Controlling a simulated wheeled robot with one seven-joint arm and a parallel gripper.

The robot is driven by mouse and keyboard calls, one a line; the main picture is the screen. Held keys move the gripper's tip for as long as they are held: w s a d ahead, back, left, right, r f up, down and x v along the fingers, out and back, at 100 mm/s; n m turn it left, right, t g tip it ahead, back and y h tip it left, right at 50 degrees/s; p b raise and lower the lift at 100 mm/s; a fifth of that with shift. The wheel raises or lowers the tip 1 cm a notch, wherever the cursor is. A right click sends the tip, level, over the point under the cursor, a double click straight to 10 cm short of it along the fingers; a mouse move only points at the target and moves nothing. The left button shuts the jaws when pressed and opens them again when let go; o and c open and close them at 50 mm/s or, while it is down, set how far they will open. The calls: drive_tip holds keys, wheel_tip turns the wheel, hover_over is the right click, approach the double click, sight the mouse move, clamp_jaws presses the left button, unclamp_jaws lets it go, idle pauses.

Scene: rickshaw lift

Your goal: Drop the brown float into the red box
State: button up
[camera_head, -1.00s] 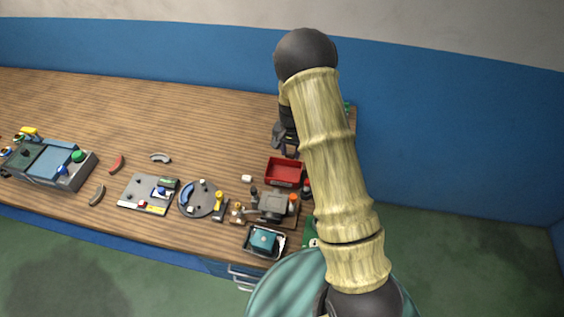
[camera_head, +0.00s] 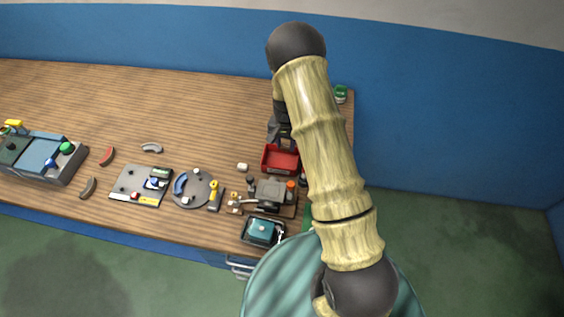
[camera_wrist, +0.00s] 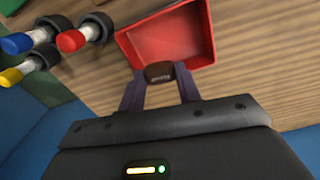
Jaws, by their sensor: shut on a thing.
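The red box (camera_head: 281,159) is an open tray on the wooden table, just left of my arm in the head view. It fills the upper middle of the wrist view (camera_wrist: 168,36), and its inside looks empty. My gripper (camera_wrist: 160,76) is shut on the brown float (camera_wrist: 159,71), a small dark brown piece between the fingertips. In the wrist view the float overlaps the box's near edge; its height above the box is hard to tell. In the head view my gripper (camera_head: 281,141) is at the box's back edge, and the float is hidden.
A green item (camera_head: 341,94) is at the table's back right. The table's back middle is clear.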

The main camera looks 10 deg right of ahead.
drive_tip(key=shift+f+b, duration=0.75)
drive_tip(key=shift+f, duration=1)
drive_tip(key=o, duration=1)
drive_tip(key=shift+o, duration=0.2)
wheel_tip(320, 180, up, 18)
drive_tip(key=b, duration=0.3)
drive_tip(key=shift+f+b, duration=0.25)
drive_tip(key=shift+b, duration=0.15)
